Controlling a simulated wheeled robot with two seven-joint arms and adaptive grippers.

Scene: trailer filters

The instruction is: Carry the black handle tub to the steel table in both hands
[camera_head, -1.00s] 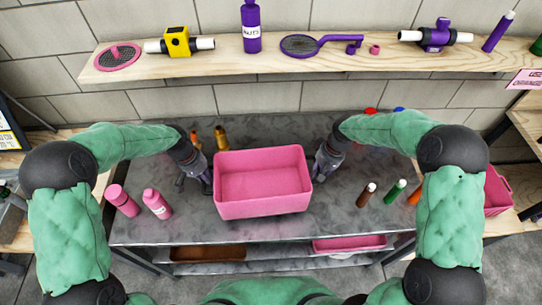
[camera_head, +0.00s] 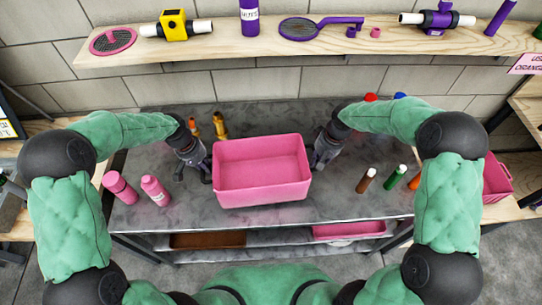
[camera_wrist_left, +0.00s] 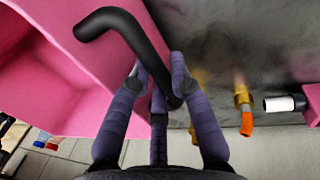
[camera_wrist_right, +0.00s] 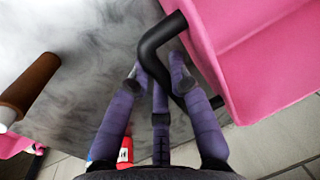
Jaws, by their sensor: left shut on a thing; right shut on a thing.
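The tub (camera_head: 262,171) is an empty, pink, open box, upright over the middle of the steel table (camera_head: 245,217). Its black handle on the left side shows in the left wrist view (camera_wrist_left: 135,45); the other shows in the right wrist view (camera_wrist_right: 158,45). My left gripper (camera_head: 205,174) is shut on the left-side handle, and my right gripper (camera_head: 318,160) is shut on the right-side handle. I cannot tell if the tub's base touches the tabletop; its underside is hidden.
Two pink bottles (camera_head: 155,190) stand left of the tub. Yellow-orange items (camera_head: 219,126) are behind it. Brown (camera_head: 366,180) and green (camera_head: 394,177) tubes are on the right. A wooden shelf (camera_head: 250,45) with filter parts runs along the wall. Another pink tub (camera_head: 496,180) is at far right.

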